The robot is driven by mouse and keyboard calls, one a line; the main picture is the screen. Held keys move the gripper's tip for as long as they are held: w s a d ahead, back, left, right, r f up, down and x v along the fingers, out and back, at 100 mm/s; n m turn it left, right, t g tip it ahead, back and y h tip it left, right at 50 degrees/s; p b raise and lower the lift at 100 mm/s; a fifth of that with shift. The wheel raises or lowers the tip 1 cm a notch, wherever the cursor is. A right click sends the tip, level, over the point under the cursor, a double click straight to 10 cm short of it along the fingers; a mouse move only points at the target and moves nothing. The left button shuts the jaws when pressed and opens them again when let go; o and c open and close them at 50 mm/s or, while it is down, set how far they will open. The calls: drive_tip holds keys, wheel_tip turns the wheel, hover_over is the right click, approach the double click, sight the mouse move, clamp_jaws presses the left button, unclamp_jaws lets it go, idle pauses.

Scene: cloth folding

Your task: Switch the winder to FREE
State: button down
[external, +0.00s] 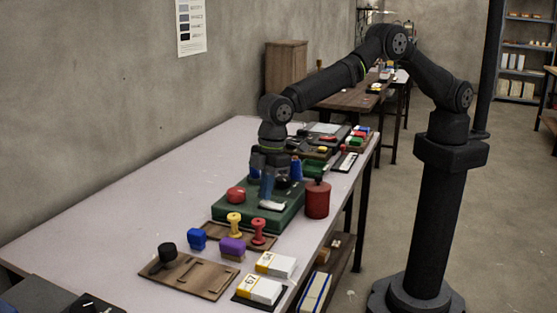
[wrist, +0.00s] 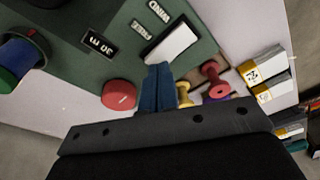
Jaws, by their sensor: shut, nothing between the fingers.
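The winder is a dark green box (external: 233,212) on the table; its green top (wrist: 70,22) fills the upper left of the wrist view. A white switch piece (wrist: 171,42) lies in a black surround on that top, beside two small labels (wrist: 148,21) that read upside down and seem to include FREE. It also shows in the external view (external: 272,206). A red round knob (wrist: 120,95) sits on the same top. My gripper (wrist: 157,68) has its blue fingers together and empty, tips close by the switch's near end; I cannot tell whether they touch. It points down in the external view (external: 267,199).
A red cylinder (external: 317,200) stands right beside the box. The table's left side is clear.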

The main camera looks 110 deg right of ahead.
sight(266, 202)
drive_tip(key=shift+f, duration=0.55)
drive_tip(key=shift+r, duration=3.5)
drive_tip(key=shift+f, duration=0.1)
wheel_tip(266, 202, down, 7)
drive_tip(key=shift+r, duration=0.1)
drive_tip(key=shift+r, duration=0.1)
